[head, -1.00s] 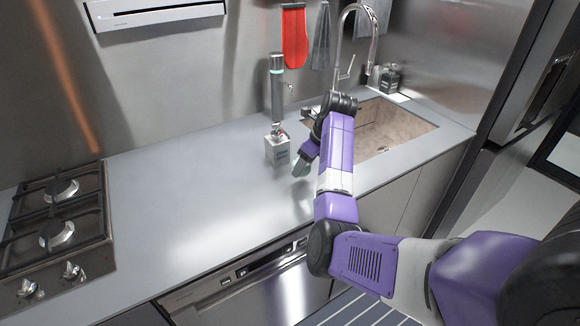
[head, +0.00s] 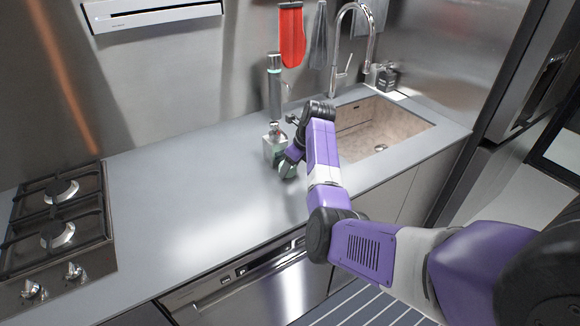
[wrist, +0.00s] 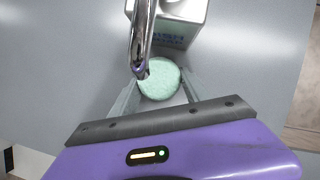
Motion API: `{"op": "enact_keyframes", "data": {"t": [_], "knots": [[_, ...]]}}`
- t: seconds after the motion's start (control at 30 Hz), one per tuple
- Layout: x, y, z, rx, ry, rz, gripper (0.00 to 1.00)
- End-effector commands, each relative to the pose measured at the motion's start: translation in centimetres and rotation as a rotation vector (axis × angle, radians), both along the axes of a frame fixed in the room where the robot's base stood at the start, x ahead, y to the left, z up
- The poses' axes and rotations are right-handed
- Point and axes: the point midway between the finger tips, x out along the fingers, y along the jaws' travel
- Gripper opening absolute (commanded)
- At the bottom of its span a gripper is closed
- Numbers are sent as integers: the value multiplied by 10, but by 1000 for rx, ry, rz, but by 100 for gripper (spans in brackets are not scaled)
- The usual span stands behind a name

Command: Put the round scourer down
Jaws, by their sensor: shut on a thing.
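The round scourer (wrist: 162,82) is a pale green disc in the wrist view, held between the two fingers of my gripper (wrist: 158,88). In the head view my gripper (head: 288,168) is low over the grey counter (head: 190,215), just in front of and right of the square soap dispenser (head: 270,150). In the wrist view the dispenser's metal spout passes over the scourer's left edge and hides part of it. I cannot tell whether the scourer touches the counter.
A tall bottle (head: 274,90) stands behind the dispenser. The sink (head: 385,130) with its tall tap is to the right, and the gas hob (head: 60,225) is at the far left. The counter between hob and dispenser is clear.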

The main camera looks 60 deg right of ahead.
Motion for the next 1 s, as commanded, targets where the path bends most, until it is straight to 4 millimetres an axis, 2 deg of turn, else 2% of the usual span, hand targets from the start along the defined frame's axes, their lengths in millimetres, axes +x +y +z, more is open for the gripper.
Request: {"op": "enact_keyframes", "data": {"t": [0.07,0.1,0.17,0.2,0.47,0.63,0.77,1.0], "knots": [[0,0,-3,0,0,0,17],[0,0,-2,0,0,0,62],[0,0,-2,0,0,0,74],[0,0,-2,0,0,0,76],[0,0,-2,0,0,0,76],[-2,0,8,-2,-2,-1,76],[-10,1,27,-3,-3,-1,76],[-29,4,74,-3,-4,-1,76]]}}
